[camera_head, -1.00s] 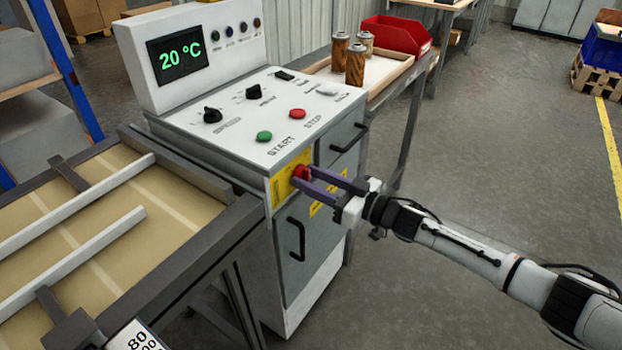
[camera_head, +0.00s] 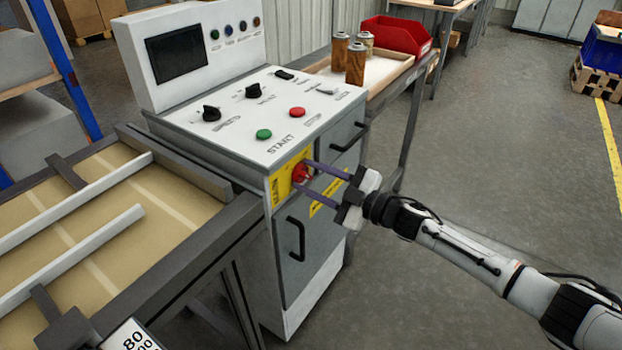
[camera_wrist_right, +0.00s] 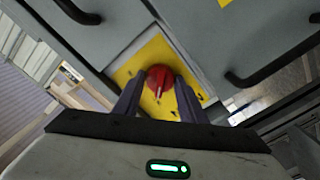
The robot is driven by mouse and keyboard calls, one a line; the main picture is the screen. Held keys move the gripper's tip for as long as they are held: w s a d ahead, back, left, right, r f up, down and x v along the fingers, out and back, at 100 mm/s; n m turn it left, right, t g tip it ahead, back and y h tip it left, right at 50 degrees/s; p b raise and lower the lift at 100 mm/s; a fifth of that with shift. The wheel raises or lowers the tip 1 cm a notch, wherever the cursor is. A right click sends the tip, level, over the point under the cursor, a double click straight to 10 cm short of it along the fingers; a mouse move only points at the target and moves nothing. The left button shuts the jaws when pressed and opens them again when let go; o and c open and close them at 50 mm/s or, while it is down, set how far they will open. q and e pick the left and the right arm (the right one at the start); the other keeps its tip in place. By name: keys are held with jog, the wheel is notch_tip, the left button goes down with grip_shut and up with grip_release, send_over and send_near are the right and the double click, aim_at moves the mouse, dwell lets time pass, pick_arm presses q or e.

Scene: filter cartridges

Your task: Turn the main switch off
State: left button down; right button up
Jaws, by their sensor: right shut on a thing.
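The main switch (camera_head: 300,173) is a red rotary knob on a yellow plate (camera_head: 281,184) on the front of the grey machine cabinet. My right gripper (camera_head: 303,176) reaches in from the right, its two purple fingers shut on the red knob. In the right wrist view the red knob (camera_wrist_right: 159,78) sits between the fingertips, and a pale mark on it runs at a slant. The display (camera_head: 178,55) on top of the machine is dark. My left gripper is not in view.
The panel has a green start button (camera_head: 264,134), a red stop button (camera_head: 297,112) and black knobs (camera_head: 211,113). A door handle (camera_head: 296,239) is below the switch. A conveyor (camera_head: 128,205) stands at left; cartridges (camera_head: 355,63) and a red bin (camera_head: 398,36) are behind.

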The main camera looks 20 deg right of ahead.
jog(key=shift+f+n, duration=0.1)
jog(key=shift+n, duration=0.3)
jog(key=o, duration=1.1)
jog(key=shift+c, duration=0.2)
jog(key=v, duration=1)
jog(key=shift+s+d, duration=0.15)
jog(key=s+a+f+m+h, duration=0.3)
jog(key=s+f+m, duration=0.2)
jog(key=f, duration=0.2)
jog(key=s+a+f+m+h, duration=0.2)
jog(key=s+a+f+m, duration=0.2)
jog(key=s+f, duration=0.25)
jog(key=s+a+f+m+g+h, duration=0.1)
jog(key=s+f+m+g, duration=0.1)
jog(key=s+f, duration=0.3)
jog(key=s+a+f+m+g+h, duration=0.1)
jog(key=s+f, duration=0.4)
jog(key=s, duration=0.5)
jog(key=m+g+h, duration=0.1)
jog(key=m+g, duration=0.1)
jog(key=shift+m+g, duration=0.3)
